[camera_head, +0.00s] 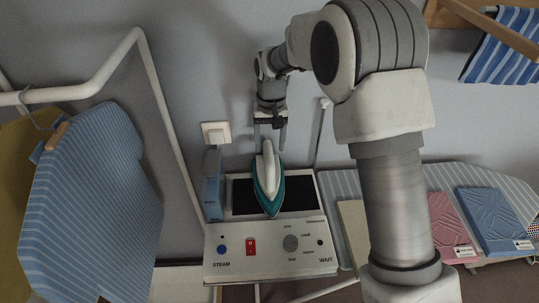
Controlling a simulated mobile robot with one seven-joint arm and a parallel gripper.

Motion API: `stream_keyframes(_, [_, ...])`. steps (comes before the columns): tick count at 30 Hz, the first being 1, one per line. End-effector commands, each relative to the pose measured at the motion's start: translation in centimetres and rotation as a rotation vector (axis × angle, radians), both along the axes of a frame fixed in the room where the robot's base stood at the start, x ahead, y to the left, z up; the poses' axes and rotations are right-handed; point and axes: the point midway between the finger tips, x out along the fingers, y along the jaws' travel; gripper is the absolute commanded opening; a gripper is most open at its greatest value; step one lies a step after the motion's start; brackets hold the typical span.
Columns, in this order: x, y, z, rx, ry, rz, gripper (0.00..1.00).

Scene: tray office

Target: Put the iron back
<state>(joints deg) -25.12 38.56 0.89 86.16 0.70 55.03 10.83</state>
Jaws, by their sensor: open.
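The iron (268,187), teal with a white handle, rests over the dark plate of a steam station (270,263), its tip toward the control panel. My gripper (269,143) is open, just behind the iron's rear end in the picture, with a finger on each side of the top of the handle. I cannot tell whether the fingers touch the handle. The dark rest plate (298,194) is partly hidden under the iron.
A blue container (212,185) stands left of the iron. A white pipe rack (165,110) with hanging striped cloth (95,205) is at the left. Folded pink (449,222) and blue (490,220) items lie on the ironing board at the right. A wall socket (216,133) is behind.

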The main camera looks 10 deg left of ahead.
Motion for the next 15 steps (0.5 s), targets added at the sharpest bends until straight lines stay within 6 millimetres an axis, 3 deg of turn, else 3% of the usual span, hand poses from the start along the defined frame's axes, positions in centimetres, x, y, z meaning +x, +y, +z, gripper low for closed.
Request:
stream_keyframes(7, [0.1,-0.1,5.0,0.001,-0.003,0.0,0.66])
stream_keyframes(15, [0.0,-0.1,6.9,0.0,0.0,0.0,0.66])
